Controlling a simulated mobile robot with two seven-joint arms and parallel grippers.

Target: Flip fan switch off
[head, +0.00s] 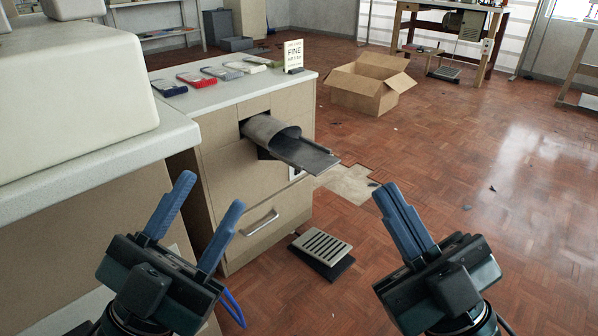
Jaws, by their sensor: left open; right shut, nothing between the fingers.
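I cannot make out a clearly marked fan switch. A small pale plate with a dark centre (295,173) shows on the front of the wooden cabinet (228,160), partly hidden by a grey metal chute (305,153); I cannot tell whether it is a switch. My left gripper (211,190) is open and empty, its blue fingers raised in front of the cabinet, left of the chute. My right gripper (387,188) is shut and empty, over the floor to the right of the cabinet. Neither visibly touches anything.
A slotted foot pedal (322,247) lies on the floor between my grippers. A large beige machine (70,90) fills the left. Several coloured cases and a FINE sign (293,55) stand on the cabinet top. An open cardboard box (366,84) sits behind. The right floor is mostly clear.

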